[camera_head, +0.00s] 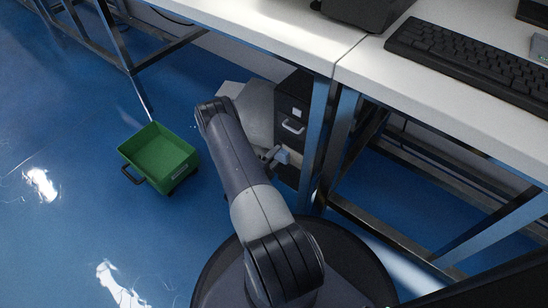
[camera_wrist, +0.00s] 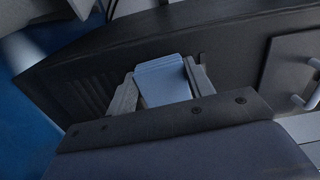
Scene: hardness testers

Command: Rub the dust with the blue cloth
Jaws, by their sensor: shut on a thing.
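My gripper (camera_wrist: 160,88) is shut on the blue cloth (camera_wrist: 163,80), a light blue folded pad between its two grey fingers. In the head view my gripper (camera_head: 273,157) is small, to the right of my arm, and the blue cloth (camera_head: 284,157) shows at its tip. The cloth is in front of a dark cabinet (camera_head: 290,101) under the table. In the wrist view the dark cabinet (camera_wrist: 80,85), with slots in its face, lies just beyond the cloth. I cannot tell whether the cloth touches it. I cannot make out any dust.
A green bin (camera_head: 160,150) with a black handle stands on the blue floor left of my arm. White tables (camera_head: 440,105) on metal legs are above and right, with a keyboard (camera_head: 465,52). A table leg (camera_head: 318,140) stands close right of the cabinet. The left floor is open.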

